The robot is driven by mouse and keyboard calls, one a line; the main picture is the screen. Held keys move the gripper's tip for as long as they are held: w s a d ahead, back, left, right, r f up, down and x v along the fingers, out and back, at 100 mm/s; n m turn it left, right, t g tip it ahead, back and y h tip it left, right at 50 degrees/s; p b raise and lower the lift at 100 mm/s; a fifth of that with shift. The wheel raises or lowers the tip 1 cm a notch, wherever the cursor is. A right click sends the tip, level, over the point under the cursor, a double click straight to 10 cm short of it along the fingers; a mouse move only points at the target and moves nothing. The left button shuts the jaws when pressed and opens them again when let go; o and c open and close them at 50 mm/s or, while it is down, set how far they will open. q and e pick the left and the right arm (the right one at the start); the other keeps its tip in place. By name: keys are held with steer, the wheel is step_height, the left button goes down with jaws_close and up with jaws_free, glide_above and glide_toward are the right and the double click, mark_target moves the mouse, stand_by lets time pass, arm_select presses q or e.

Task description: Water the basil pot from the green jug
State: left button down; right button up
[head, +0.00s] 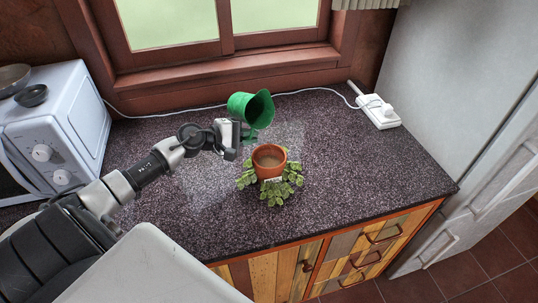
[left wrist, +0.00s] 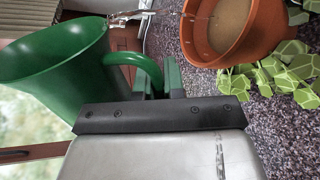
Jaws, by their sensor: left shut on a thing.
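The green jug (head: 240,104) is tipped over, its mouth facing right, above and slightly left of the basil pot. My left gripper (head: 243,132) is shut on the jug's handle. In the left wrist view the handle (left wrist: 136,62) lies between the fingers (left wrist: 160,82), beside the jug body (left wrist: 55,62). A clear, glassy streak (left wrist: 155,18) runs from the jug's mouth toward the pot. The terracotta basil pot (head: 269,160) stands upright on the counter, with green leaves around its lower part. Brown contents show inside it (left wrist: 226,25). My right gripper is not in view.
The dark speckled counter (head: 370,185) is clear to the right and front of the pot. A white microwave (head: 62,125) with dark bowls on top stands left. A white power strip (head: 378,112) and its cable lie at the back, below the window.

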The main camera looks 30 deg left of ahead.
arm_select(q)
steer(key=shift+w+a, duration=0.1)
steer(key=shift+a, duration=0.1)
stand_by(0.4)
steer(key=n+b, duration=0.1)
steer(key=d+n+h+b, duration=0.2)
steer(key=shift+s+r+n, duration=0.3)
steer(key=shift+s+r, duration=0.05)
steer(key=shift+s, duration=0.05)
steer(key=shift+r+n+b, duration=0.1)
steer(key=shift+n+b, duration=0.3)
steer(key=shift+b, duration=0.1)
steer(key=shift+d, duration=0.1)
stand_by(1.2)
